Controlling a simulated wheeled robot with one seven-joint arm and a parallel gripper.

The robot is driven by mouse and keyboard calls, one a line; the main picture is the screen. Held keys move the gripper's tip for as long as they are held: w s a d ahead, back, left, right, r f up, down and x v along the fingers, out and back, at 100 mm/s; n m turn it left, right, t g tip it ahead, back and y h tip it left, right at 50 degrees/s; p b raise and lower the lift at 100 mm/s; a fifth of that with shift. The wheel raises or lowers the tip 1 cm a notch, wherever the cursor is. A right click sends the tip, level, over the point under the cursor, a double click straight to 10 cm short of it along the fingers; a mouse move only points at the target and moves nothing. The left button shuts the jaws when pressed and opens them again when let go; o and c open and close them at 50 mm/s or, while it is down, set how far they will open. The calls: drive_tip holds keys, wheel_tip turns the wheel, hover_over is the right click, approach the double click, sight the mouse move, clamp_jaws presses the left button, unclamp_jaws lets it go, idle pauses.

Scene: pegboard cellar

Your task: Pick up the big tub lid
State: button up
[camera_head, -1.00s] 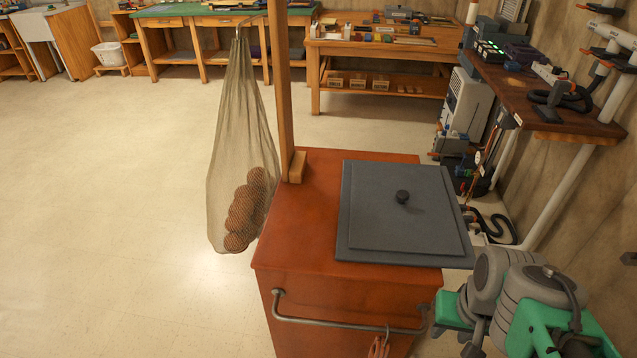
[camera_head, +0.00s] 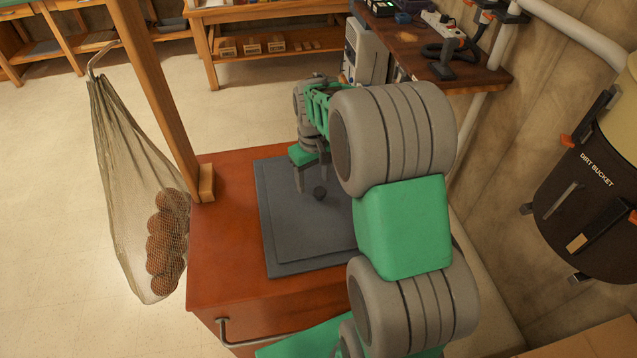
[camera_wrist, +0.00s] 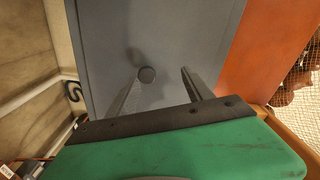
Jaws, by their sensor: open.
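The big tub lid (camera_head: 283,241) is a flat grey square with a small dark round knob (camera_head: 320,193) at its middle. It lies on top of the red-orange cabinet, and my arm covers its right side in the head view. My gripper (camera_head: 311,187) is open and points down over the lid close to the knob. In the wrist view the lid (camera_wrist: 180,45) fills the middle. There the knob (camera_wrist: 147,74) shows near the tip of the left finger, with the gripper (camera_wrist: 160,80) fingers spread apart. I cannot tell whether a finger touches the knob.
The cabinet (camera_head: 215,265) has a wooden post (camera_head: 155,90) at its left back, with a net bag of balls (camera_head: 150,220) hanging beside it. A wall bench (camera_head: 450,75) stands behind right. A dark bucket (camera_head: 590,200) is on the right wall. The floor at left is clear.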

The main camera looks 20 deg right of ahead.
sight(320, 191)
drive_tip(key=w+d+f, duration=0.1)
drive_tip(key=w+d+p, duration=0.1)
drive_tip(key=w, duration=0.1)
drive_tip(key=shift+d+f, duration=0.25)
drive_tip(key=shift+f, duration=0.15)
drive_tip(key=f, duration=0.2)
drive_tip(key=f+p, duration=0.1)
drive_tip(key=f, duration=0.5)
drive_tip(key=shift+s+d+p, duration=0.15)
drive_tip(key=shift+d+p, duration=0.1)
drive_tip(key=shift+p, duration=0.15)
clamp_jaws()
